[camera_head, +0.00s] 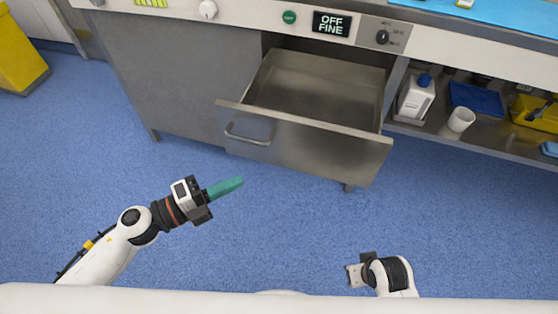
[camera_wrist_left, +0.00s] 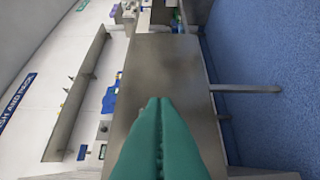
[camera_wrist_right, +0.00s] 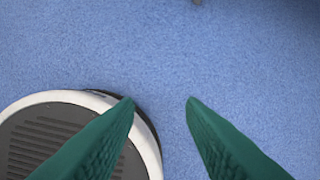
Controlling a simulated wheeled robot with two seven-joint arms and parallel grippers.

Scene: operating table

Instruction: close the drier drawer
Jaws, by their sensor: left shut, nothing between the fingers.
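The drier drawer (camera_head: 305,148) is pulled out of the grey metal cabinet under the control panel. Its inside (camera_head: 318,88) looks empty. A bar handle (camera_head: 248,136) sits at the left of its front. My left gripper (camera_head: 238,182), with teal fingers, is shut and empty, below and in front of the handle, apart from it in the picture. In the left wrist view its fingers (camera_wrist_left: 160,105) touch each other before a grey metal surface. My right gripper (camera_wrist_right: 162,100) is open and empty over the floor. Its wrist (camera_head: 372,273) shows low in the head view; its fingers are not clear there.
A closed cabinet front (camera_head: 195,85) stands left of the drawer. On the right, a low shelf holds a white bottle (camera_head: 416,98), a white cup (camera_head: 461,119) and a blue tray (camera_head: 476,98). The blue floor (camera_head: 290,220) in front is clear.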

